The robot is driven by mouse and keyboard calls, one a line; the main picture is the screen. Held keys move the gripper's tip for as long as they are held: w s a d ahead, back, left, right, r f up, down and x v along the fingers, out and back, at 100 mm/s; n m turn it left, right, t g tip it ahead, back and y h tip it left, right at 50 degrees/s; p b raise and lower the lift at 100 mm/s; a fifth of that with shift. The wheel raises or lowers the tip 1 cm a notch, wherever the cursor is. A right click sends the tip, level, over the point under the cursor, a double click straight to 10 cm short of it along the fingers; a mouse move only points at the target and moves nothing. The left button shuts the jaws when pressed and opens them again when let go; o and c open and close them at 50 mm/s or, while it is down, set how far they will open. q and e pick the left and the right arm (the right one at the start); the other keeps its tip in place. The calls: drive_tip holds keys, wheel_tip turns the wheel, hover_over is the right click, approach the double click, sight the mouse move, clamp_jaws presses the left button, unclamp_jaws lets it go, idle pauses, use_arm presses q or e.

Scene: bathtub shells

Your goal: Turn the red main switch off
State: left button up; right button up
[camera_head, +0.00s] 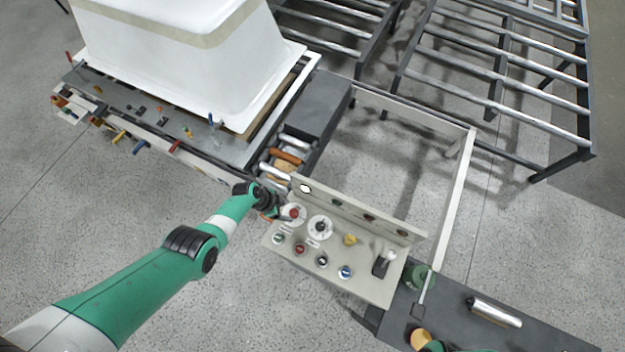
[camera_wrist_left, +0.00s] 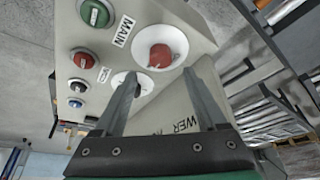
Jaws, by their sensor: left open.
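The red main switch (camera_head: 294,213) is a red rotary knob on a round white plate, at the left end of the beige control panel (camera_head: 345,277). In the left wrist view the red knob (camera_wrist_left: 160,55) sits beside a label reading MAIN. My left gripper (camera_head: 279,213) is at the left of the switch in the head view. I cannot tell whether a finger touches the knob. My right gripper is not in view.
A second round dial (camera_head: 320,228) sits right of the switch. A lever (camera_head: 386,261) stands at the panel's right. A white tub (camera_head: 190,60) is behind.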

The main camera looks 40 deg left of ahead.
sight(293, 212)
use_arm(q)
drive_tip(key=b+x, duration=0.2)
drive_tip(key=x, duration=0.2)
drive_tip(key=shift+s+a+f, duration=0.15)
drive_tip(key=shift+f, duration=0.05)
drive_tip(key=shift+w+f+b, duration=0.25)
drive_tip(key=shift+f+b, duration=0.15)
drive_tip(key=shift+b, duration=0.05)
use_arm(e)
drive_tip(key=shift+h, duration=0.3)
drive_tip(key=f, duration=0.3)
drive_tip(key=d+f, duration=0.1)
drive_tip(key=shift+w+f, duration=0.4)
use_arm(q)
drive_tip(key=shift+r, duration=0.1)
clamp_jaws()
